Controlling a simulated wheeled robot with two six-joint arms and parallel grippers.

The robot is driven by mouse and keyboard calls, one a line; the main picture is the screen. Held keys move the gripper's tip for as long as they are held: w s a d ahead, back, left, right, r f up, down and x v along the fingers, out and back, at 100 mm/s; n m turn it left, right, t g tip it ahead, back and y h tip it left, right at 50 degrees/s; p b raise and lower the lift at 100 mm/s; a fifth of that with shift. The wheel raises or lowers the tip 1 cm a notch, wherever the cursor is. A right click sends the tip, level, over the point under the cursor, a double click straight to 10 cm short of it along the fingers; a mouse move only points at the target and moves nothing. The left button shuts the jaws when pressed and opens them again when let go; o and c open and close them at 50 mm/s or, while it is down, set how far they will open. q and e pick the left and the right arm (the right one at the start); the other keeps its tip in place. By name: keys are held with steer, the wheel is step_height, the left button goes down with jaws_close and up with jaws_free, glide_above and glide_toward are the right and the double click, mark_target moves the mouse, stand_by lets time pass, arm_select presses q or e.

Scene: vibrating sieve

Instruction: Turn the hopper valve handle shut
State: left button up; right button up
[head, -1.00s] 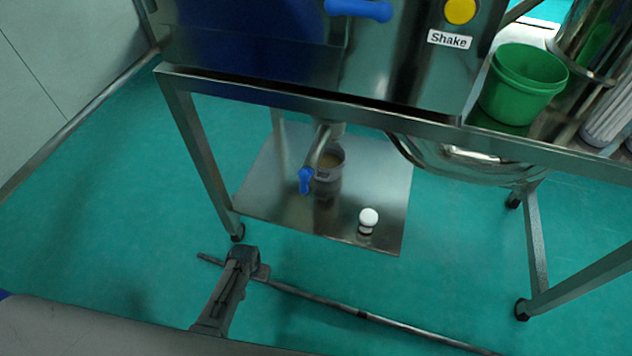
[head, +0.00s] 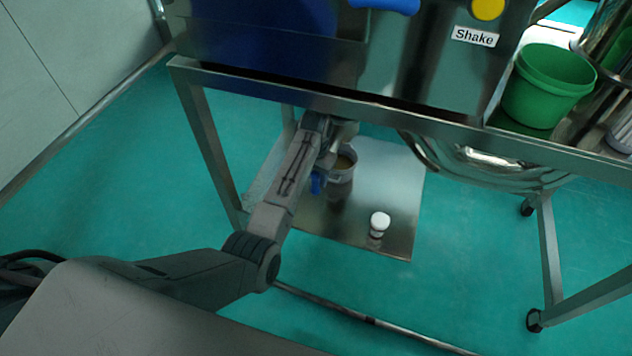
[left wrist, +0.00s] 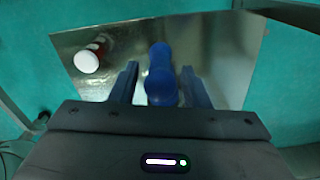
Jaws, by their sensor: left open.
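The blue valve handle (head: 316,184) hangs below the hopper outlet, under the steel frame, partly hidden behind my left arm in the head view. In the left wrist view the blue handle (left wrist: 161,75) stands between the two fingers of my left gripper (left wrist: 160,82). The fingers are open, one on each side of it, with a small gap visible on the left; the right gap is narrow. In the head view my left gripper (head: 325,130) reaches up beside the outlet pipe, and its fingers are hard to make out. My right gripper is not in view.
A grey cup (head: 342,172) with brownish contents stands under the outlet on the steel lower plate (head: 395,180). A white-capped bottle (head: 379,223) stands near the plate's front edge. A frame leg (head: 207,140) is left of my arm. A green bucket (head: 545,88) sits above right.

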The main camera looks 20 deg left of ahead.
mark_target(315, 181)
arm_select(q)
step_height(315, 181, down, 2)
steer(key=shift+f, duration=0.6)
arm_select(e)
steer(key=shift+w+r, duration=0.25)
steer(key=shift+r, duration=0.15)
arm_select(q)
jaws_close()
